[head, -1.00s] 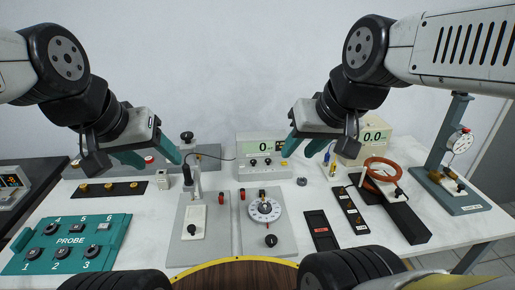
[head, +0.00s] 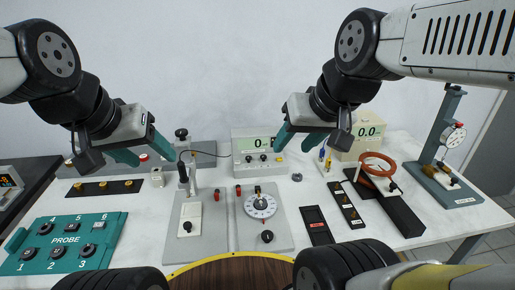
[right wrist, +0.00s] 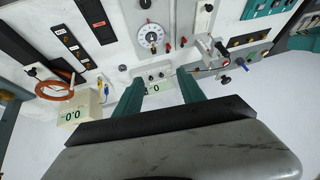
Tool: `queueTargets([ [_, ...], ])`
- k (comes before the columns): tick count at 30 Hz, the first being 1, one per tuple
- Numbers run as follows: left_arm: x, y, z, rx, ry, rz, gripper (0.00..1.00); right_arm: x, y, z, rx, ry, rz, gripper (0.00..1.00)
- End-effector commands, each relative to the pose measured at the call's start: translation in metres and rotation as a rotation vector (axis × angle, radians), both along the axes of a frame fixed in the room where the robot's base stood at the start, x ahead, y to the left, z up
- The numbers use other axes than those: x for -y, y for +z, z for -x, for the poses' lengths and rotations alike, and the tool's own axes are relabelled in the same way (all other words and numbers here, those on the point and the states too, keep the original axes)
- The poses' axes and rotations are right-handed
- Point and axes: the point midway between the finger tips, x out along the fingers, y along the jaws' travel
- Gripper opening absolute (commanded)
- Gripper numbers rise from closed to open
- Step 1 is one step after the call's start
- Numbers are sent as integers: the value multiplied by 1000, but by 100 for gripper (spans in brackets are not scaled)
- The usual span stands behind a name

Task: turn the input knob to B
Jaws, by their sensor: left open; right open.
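The grey-white meter box (head: 236,150) with a green display reading 0 stands at the back middle of the table. It has small knobs on its front (head: 249,159); their labels are too small to read, so I cannot tell which is the input knob. My right gripper (head: 294,147) is open and empty, up above and right of the box in the head view. In the right wrist view the box (right wrist: 156,79) shows between the open fingers (right wrist: 161,82), apart from them. My left gripper (head: 148,156) is open and empty at the left, above the table's back part.
A white dial (head: 273,207) with a black knob (head: 267,237) sits on a grey plate in front. A teal PROBE panel (head: 97,246) lies left. A second meter (head: 352,149), an orange coil (head: 363,176) and a gauge stand (head: 440,165) are right.

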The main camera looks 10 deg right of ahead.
Motion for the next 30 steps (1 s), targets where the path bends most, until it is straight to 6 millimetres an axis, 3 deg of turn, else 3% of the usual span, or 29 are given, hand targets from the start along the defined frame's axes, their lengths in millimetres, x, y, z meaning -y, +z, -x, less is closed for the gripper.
queueTargets([
  [5, 0, 0, 0, 0, 0, 0, 60, 2, 0, -41, -30, -14, 0, 46],
  [11, 0, 0, 0, 0, 0, 0, 60, 5, -18, -125, -72, -46, 15, 46],
  [14, 0, 0, 0, 0, 0, 0, 60, 6, -36, -167, -91, -61, 30, 46],
  [20, 0, 0, 0, 0, 0, 0, 60, 5, -88, -243, -122, -83, 71, 46],
  [24, 0, 0, 0, 0, 0, 0, 60, 4, -134, -288, -140, -91, 107, 46],
  [30, 0, 0, 0, 0, 0, 0, 60, 0, -190, -328, -153, -91, 151, 46],
])
